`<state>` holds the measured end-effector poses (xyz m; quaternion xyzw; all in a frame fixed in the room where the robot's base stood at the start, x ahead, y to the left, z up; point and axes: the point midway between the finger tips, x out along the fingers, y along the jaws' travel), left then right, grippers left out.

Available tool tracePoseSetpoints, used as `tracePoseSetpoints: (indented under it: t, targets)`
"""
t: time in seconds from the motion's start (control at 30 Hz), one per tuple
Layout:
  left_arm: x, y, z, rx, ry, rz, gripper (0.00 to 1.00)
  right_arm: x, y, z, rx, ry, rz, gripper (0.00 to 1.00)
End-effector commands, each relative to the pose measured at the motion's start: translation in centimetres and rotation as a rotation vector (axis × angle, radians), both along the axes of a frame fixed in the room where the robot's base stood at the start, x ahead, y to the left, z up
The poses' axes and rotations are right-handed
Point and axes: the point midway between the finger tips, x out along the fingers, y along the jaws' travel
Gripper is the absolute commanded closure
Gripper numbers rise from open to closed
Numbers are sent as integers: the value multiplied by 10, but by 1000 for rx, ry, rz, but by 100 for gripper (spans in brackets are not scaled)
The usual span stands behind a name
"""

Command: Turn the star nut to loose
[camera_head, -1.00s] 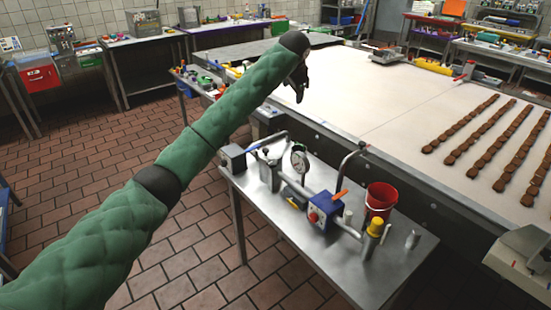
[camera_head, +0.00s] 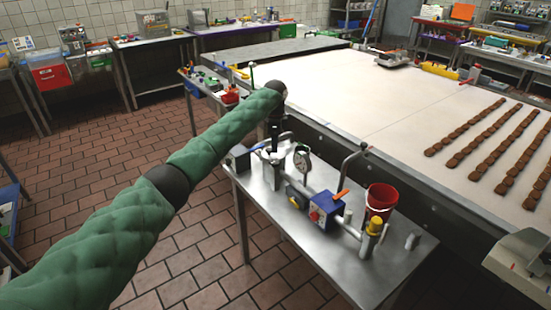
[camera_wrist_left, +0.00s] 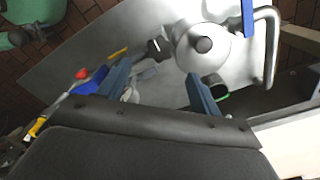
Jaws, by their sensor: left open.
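My left gripper (camera_head: 272,145) points down over the far left part of a small steel table, just above a metal cylinder (camera_head: 272,174). In the left wrist view its two blue fingers (camera_wrist_left: 158,72) are apart with nothing held between them. That view shows the cylinder's round top (camera_wrist_left: 199,58) with a dark knob in its middle, ahead and right of the fingers. A small black knob (camera_wrist_left: 157,46) juts from its left side, beyond the fingertips; it may be the star nut, but I cannot tell for sure. My right gripper is out of view.
A dial gauge (camera_head: 302,160), a blue box (camera_head: 325,208) with pipes, and a red bucket (camera_head: 381,200) stand on the steel table (camera_head: 371,273). A bent metal pipe (camera_wrist_left: 270,45) is right of the cylinder. A wide white belt (camera_head: 400,130) lies behind.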

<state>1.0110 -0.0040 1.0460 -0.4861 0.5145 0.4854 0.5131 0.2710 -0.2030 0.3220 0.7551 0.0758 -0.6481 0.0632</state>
Motion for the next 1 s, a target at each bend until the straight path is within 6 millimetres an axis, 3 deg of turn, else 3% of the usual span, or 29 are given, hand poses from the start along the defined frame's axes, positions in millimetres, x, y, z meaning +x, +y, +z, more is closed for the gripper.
tracePoseSetpoints:
  t: [0.33, 0.8, 1.0]
  targets:
    - [0, 0, -7, 2, 2, -103, 36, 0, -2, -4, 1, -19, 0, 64]
    - [-1, 0, -62, 3, 2, -102, 36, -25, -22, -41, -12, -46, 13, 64]
    - [0, 0, -75, 2, 1, -101, 36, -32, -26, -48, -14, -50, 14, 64]
